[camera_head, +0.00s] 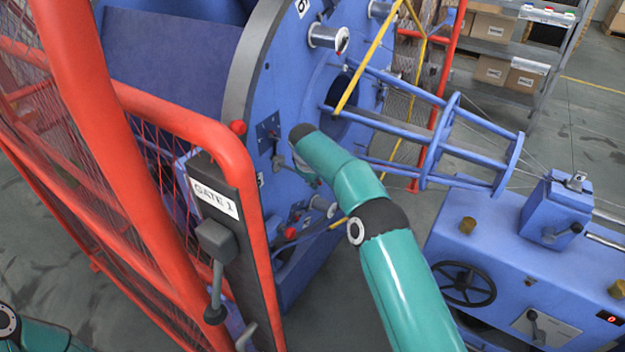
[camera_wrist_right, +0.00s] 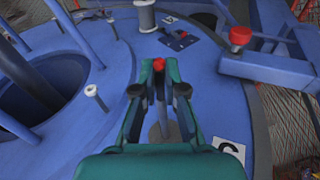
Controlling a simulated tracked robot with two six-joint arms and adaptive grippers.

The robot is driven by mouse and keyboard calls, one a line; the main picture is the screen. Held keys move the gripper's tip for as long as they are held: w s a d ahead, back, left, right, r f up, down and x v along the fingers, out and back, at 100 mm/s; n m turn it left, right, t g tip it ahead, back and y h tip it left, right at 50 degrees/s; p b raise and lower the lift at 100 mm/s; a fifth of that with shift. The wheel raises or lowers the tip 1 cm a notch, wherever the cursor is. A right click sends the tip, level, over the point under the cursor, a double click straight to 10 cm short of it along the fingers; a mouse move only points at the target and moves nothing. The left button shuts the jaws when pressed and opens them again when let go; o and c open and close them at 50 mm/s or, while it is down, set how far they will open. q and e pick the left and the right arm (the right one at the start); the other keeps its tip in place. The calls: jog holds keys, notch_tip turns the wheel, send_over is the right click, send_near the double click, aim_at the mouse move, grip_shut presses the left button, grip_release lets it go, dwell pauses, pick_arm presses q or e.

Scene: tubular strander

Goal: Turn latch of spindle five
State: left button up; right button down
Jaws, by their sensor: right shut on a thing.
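In the right wrist view, a latch lever with a red knob (camera_wrist_right: 158,64) stands up from the blue disc face of the strander. Its grey shaft (camera_wrist_right: 160,118) runs down between my fingers to a round base. My right gripper (camera_wrist_right: 158,82) is shut around this lever just below the knob. A white label (camera_wrist_right: 229,150) with a dark mark lies beside it, but I cannot read it surely. In the head view, my right arm reaches to the blue disc (camera_head: 272,85), and the wrist hides most of the gripper and latch. My left gripper is out of view.
A red guard frame (camera_head: 190,120) with a GATE 1 post (camera_head: 215,197) stands close left of my right arm. Blue tube rods (camera_head: 420,140) and a yellow bar (camera_head: 366,62) are to the right. A blue cabinet with a handwheel (camera_head: 463,284) stands at lower right.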

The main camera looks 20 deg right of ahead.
jog(key=shift+a+f, duration=0.1)
jog(key=shift+f, duration=0.05)
dwell(0.4)
jog(key=c, duration=1.2)
grip_release()
jog(key=v, duration=1.2)
jog(key=shift+w+a, duration=0.1)
jog(key=shift+w, duration=0.1)
jog(key=shift+f, duration=0.1)
